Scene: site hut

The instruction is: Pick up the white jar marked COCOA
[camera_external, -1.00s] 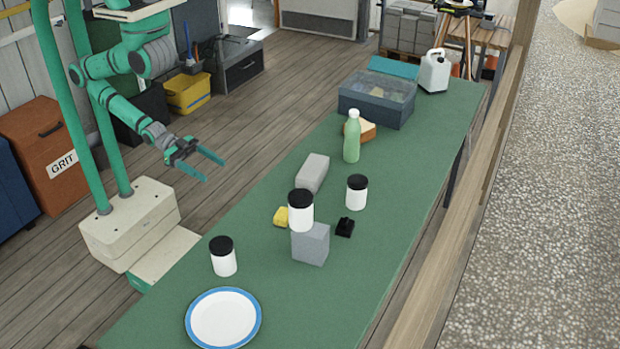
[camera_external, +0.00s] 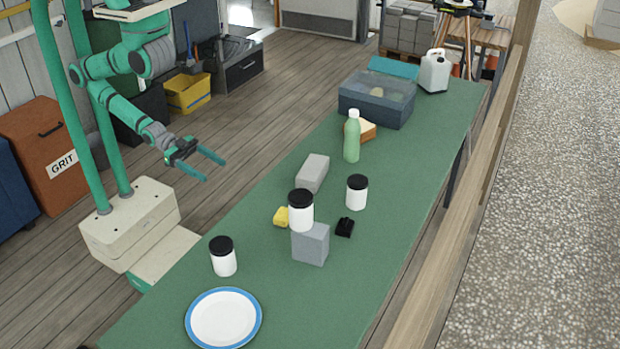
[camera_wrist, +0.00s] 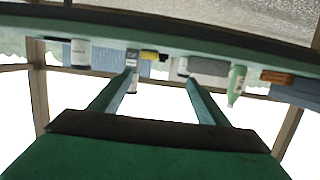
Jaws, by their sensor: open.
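Three white jars with black lids are in the outside view, and no marking is readable on any. One jar (camera_external: 223,261) stands on the table near the plate. A second jar (camera_external: 301,213) stands on an upright grey block (camera_external: 311,245). A third jar (camera_external: 357,195) stands on the table to the right. My gripper (camera_external: 215,168) is open and empty, left of the table and apart from all jars. The wrist view looks upside down; a jar (camera_wrist: 80,53) shows at its left with an unreadable label, beyond my open fingers (camera_wrist: 160,78).
The green table (camera_external: 270,310) also holds a blue-rimmed plate (camera_external: 223,317), a yellow item (camera_external: 281,217), a grey brick (camera_external: 313,173), a small black object (camera_external: 345,227), a green bottle (camera_external: 352,138), bread (camera_external: 367,129), a blue-grey box (camera_external: 376,108) and a white jug (camera_external: 435,71).

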